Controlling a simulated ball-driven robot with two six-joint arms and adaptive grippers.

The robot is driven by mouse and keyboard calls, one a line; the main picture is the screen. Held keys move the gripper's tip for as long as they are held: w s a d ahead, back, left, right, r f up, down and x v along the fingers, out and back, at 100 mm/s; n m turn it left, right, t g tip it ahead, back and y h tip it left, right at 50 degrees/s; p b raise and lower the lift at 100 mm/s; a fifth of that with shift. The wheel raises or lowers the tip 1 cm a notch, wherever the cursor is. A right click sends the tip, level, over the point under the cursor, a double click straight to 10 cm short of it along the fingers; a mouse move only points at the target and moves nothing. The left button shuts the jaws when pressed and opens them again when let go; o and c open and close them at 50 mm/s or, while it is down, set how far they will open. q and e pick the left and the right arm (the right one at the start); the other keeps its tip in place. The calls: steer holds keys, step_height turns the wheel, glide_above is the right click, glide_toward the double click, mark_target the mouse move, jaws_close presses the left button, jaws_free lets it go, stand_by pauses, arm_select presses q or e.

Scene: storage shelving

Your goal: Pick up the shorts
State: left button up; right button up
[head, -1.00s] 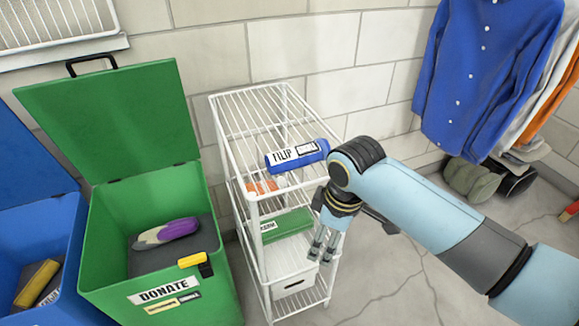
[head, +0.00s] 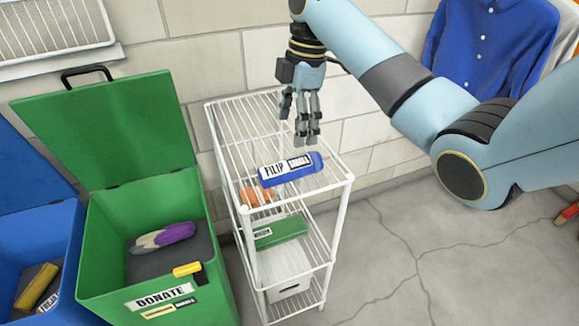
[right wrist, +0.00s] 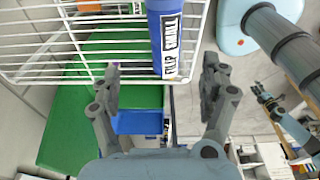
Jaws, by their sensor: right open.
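A blue rolled garment (head: 291,168), labelled FILIP and SMALL, lies on the top rack of the white wire shelf; I cannot tell from its shape whether it is the shorts. It also shows in the right wrist view (right wrist: 166,35). My right gripper (head: 307,142) is open and empty, fingers pointing down, above and behind the blue roll in the head view. In the right wrist view the roll's labelled end shows between the spread fingers, apart from them. My left gripper (right wrist: 268,100) seems to show small at the right wrist view's right; its jaws are unclear.
The white wire shelf (head: 347,190) also holds an orange item (head: 256,195), a green roll (head: 280,232) and a white bin (head: 290,290) lower down. An open green DONATE crate (head: 122,205) and a blue crate (head: 70,235) stand left.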

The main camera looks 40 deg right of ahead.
mark_target(291, 160)
steer(key=f, duration=0.4)
steer(key=shift+a, duration=0.3)
steer(key=f, duration=0.5)
steer(key=shift+s+a+f, duration=0.2)
steer(key=shift+a+f, duration=0.15)
steer(key=c, duration=1.4)
steer(key=shift+o, duration=0.2)
steer(key=shift+r, duration=0.15)
step_height(291, 160, up, 4)
steer(key=shift+s+r, duration=0.1)
steer(key=shift+r, duration=0.05)
steer(key=s+r+p, duration=0.1)
steer(key=s+r, duration=0.5)
steer(key=s, duration=0.5)
steer(key=shift+s+d+r, duration=0.2)
steer(key=shift+s+r, duration=0.05)
